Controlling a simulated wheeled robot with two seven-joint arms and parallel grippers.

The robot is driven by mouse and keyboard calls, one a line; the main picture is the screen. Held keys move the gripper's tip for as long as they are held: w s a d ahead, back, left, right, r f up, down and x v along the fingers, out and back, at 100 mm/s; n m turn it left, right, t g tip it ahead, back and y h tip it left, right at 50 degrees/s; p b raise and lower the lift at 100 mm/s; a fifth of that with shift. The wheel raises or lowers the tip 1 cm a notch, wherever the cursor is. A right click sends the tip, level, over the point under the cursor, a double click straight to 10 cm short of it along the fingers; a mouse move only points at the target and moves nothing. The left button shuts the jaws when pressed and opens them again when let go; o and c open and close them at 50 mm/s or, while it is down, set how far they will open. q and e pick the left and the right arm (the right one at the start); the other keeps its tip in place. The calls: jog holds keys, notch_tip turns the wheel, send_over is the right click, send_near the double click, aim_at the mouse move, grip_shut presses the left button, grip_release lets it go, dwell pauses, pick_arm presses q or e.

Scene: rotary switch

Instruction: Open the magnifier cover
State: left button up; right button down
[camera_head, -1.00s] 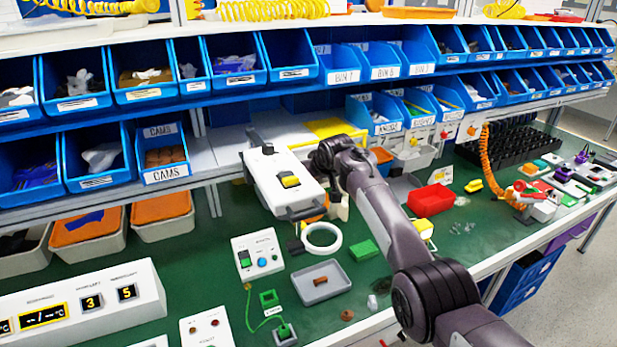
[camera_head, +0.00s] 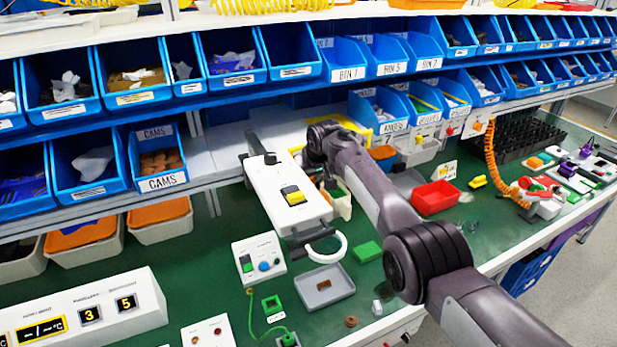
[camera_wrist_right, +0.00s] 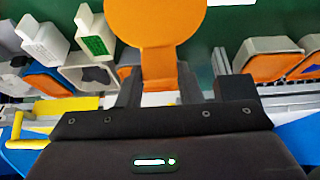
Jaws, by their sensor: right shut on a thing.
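My right gripper (camera_wrist_right: 157,88) is shut on a flat orange piece (camera_wrist_right: 155,28) in the right wrist view. The piece has a narrow stem between the fingers and a round disc beyond them; the disc's top is cut off. I cannot tell for sure that it is the magnifier cover. In the head view my right gripper (camera_head: 318,150) is beside the far right part of a white device (camera_head: 277,190) with a yellow button and a dark front handle. Its fingertips are hard to make out there. My left gripper is not in view.
A grey tray (camera_head: 347,292), a green block (camera_head: 368,251) and a red bin (camera_head: 435,197) are on the green bench. Blue bins (camera_head: 160,183) line the shelves behind. A white control box (camera_head: 258,258) stands at the device's front left.

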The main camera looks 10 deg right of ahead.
jog(key=c, duration=1.3)
grip_release()
jog(key=shift+w+r, duration=0.1)
jog(key=shift+r, duration=0.05)
jog(key=shift+c, duration=0.2)
jog(key=o, duration=0.3)
jog(key=shift+w+a+f, duration=0.1)
jog(key=shift+f, duration=0.1)
jog(key=shift+o, duration=0.2)
jog(key=shift+r, duration=0.15)
jog(key=shift+v, duration=0.95)
jog(key=shift+b+v, duration=0.9)
jog(key=shift+v, duration=1.95)
